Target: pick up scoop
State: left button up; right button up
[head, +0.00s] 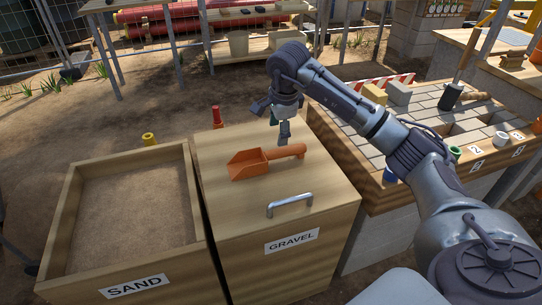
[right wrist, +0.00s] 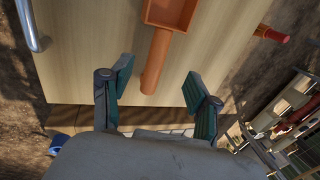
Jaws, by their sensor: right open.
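An orange scoop (head: 262,160) lies on the wooden lid of the gravel bin (head: 320,205), its tray to the left and its handle to the right. My right gripper (head: 279,130) is above the lid by the handle, pointing down. In the right wrist view the scoop (right wrist: 158,58) has its handle end close to the gap between the two fingers of my right gripper (right wrist: 160,95), which are apart with nothing held. I cannot tell the exact height above the lid. My left gripper does not show.
A metal handle (head: 290,204) stands up on the lid's front part. The open sand bin (head: 75,225) is at the left. A red object (head: 217,117) is at the lid's back edge. A paving bench (head: 425,110) with blocks and cups stands at the right.

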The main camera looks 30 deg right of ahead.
aim_at(275, 151)
jog(key=b+x, duration=0.1)
jog(key=x, duration=0.5)
jog(key=shift+a+f, duration=0.1)
jog(key=shift+f, duration=0.3)
jog(key=b+x, duration=0.1)
jog(key=x, duration=0.4)
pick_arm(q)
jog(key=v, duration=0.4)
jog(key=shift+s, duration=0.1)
pick_arm(e)
jog(key=shift+r, duration=0.2)
grip_shut()
